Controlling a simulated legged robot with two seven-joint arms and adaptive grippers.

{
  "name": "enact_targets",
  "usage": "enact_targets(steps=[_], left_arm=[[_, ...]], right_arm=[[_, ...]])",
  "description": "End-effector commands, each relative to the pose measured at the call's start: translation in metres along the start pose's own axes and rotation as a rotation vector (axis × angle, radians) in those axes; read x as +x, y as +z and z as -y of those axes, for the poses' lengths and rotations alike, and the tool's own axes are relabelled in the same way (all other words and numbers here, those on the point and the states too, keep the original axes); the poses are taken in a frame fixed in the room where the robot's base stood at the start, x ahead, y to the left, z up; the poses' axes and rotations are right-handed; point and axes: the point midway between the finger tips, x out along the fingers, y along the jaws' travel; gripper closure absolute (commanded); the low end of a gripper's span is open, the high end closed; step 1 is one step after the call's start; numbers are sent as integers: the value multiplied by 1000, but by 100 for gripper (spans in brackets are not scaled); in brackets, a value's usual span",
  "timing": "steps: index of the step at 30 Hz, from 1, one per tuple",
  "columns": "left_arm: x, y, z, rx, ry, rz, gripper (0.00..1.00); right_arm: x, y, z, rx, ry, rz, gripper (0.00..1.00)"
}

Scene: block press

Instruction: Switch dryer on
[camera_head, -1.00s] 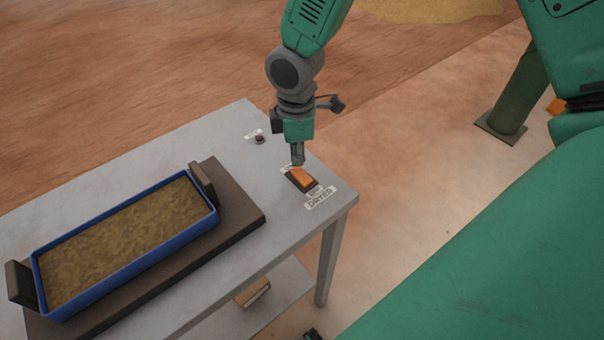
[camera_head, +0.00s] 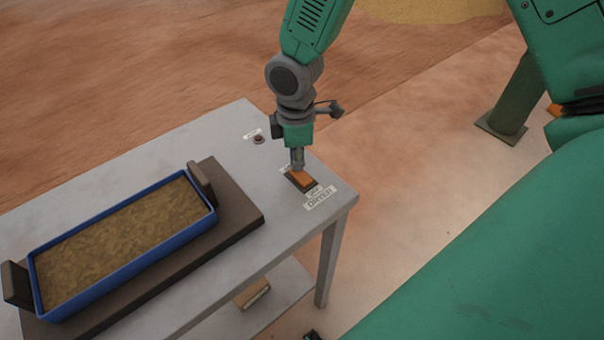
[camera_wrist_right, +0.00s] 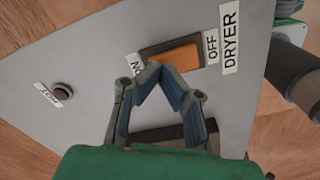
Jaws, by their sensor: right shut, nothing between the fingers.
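The dryer switch is an orange rocker (camera_head: 301,178) in a dark frame near the table's right corner. It also shows in the right wrist view (camera_wrist_right: 178,57), with an ON label (camera_wrist_right: 136,66) at one end and an OFF label (camera_wrist_right: 211,47) at the other. A DRYER label (camera_head: 320,197) lies beside it. My right gripper (camera_head: 298,168) is shut and empty, pointing down at the ON end of the rocker. In the right wrist view its fingertips (camera_wrist_right: 154,67) meet at that end; I cannot tell whether they touch it. My left gripper is not in view.
A blue mould (camera_head: 125,254) filled with brown material stands on a dark board (camera_head: 238,205) to the left. A small round button (camera_head: 259,140) with a label sits farther back on the grey table (camera_head: 165,163). A lower shelf holds a small block (camera_head: 253,293).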

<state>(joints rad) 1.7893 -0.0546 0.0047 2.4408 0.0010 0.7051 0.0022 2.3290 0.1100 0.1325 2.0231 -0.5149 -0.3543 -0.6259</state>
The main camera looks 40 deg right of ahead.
Motion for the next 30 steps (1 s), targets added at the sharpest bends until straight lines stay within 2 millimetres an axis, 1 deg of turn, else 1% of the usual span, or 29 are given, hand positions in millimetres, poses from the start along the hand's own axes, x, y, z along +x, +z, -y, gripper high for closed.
enact_targets(steps=[20,25,30], left_arm=[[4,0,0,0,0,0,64],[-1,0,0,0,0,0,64],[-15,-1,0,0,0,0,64]], right_arm=[[10,0,0,0,0,0,100],[5,0,0,0,0,0,100],[-8,0,0,0,0,0,100]])
